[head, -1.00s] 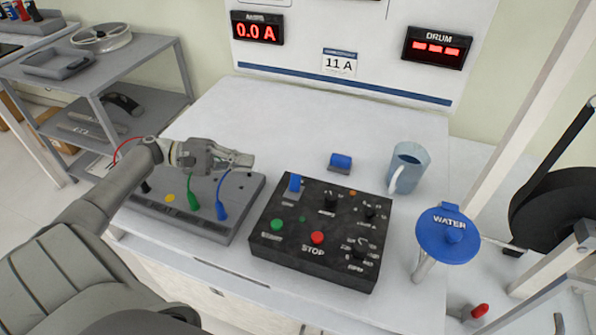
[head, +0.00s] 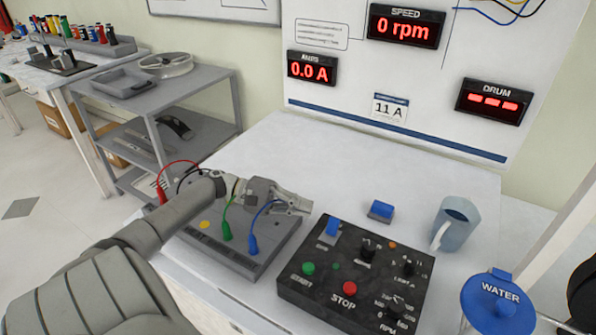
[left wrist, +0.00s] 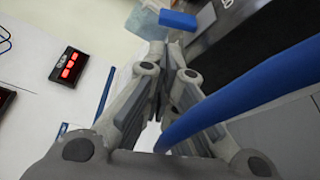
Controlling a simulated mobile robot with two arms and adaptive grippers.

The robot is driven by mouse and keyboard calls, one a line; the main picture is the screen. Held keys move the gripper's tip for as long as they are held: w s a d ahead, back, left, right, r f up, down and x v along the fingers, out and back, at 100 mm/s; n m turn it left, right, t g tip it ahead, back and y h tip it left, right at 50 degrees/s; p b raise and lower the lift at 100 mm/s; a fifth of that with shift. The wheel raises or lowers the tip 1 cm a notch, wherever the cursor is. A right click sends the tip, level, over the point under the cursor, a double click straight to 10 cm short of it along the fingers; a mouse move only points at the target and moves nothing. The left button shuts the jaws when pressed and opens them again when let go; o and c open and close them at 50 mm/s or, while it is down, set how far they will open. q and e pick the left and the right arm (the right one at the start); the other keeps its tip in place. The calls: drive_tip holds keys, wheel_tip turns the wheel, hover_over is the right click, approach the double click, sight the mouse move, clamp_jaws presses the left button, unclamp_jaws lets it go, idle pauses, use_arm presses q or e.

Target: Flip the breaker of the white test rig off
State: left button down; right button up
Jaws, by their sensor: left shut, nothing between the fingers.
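The black control box (head: 355,275) lies on the white bench in front of the white rig panel (head: 350,60). A blue rocker or lever (head: 331,228) stands at its back left corner; I take it for the breaker. My left gripper (head: 308,206) is shut and empty, its fingertips just behind and left of the blue lever, apart from it. The left wrist view shows its fingers (left wrist: 165,60) with a blue block-shaped piece (left wrist: 177,19) beyond the tips; I cannot tell which blue thing that is. The right gripper is not in view.
A grey box (head: 262,262) with green and blue plugged leads sits under my left arm. A blue cable (left wrist: 240,95) crosses close to the fingers. A loose blue block (head: 381,209) and a blue-grey mug (head: 457,225) stand behind the control box. The bench behind is clear.

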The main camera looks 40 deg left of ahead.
sight(326, 220)
use_arm(q)
drive_tip(key=x, duration=0.6)
drive_tip(key=shift+d+p, duration=0.1)
drive_tip(key=shift+p, duration=0.3)
drive_tip(key=shift+d+r, duration=0.1)
drive_tip(key=shift+r, duration=0.05)
